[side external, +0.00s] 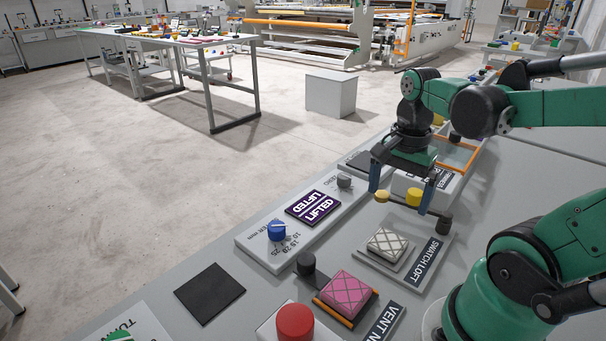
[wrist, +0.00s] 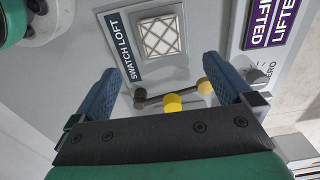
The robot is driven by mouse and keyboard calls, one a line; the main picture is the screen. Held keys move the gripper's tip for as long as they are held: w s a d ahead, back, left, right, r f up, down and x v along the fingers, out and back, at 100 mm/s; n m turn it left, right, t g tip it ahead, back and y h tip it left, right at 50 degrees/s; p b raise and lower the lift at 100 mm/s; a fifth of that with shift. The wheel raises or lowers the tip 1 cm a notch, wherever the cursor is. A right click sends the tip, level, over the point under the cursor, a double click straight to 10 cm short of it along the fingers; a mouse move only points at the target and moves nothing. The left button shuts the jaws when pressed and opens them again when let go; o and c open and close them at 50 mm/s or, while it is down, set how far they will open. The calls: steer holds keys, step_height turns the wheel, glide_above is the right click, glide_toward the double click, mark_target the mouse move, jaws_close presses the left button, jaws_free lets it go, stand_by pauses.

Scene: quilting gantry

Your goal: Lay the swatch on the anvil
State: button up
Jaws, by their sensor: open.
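A white-grey quilted swatch (side external: 388,242) lies flat on a light square pad of the plate labelled SWATCH LOFT (side external: 428,262). This swatch also shows at the top of the wrist view (wrist: 160,37). No part is marked as the anvil; I cannot tell whether the pad is it. A pink quilted swatch (side external: 347,291) lies on an orange-edged dark base in front. My gripper (side external: 402,192) is open above and behind the SWATCH LOFT plate, its blue fingers (wrist: 160,82) apart. Yellow knobs (wrist: 173,103) and a dark lever (wrist: 153,98) show between and beyond them, with no visible grip.
A panel with a purple LIFTED display (side external: 313,208), a blue knob (side external: 277,230) and a grey knob (side external: 344,182) lies left of the plate. A red button (side external: 295,322) and a black knob (side external: 306,264) stand near the front. A dark mat (side external: 209,293) lies flat at the left.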

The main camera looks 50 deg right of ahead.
steer(key=w+a+r+n+t, duration=0.2)
steer(key=w+a+n+t, duration=0.5)
steer(key=n, duration=1.1)
steer(key=a, duration=0.3)
steer(key=shift+w, duration=0.35)
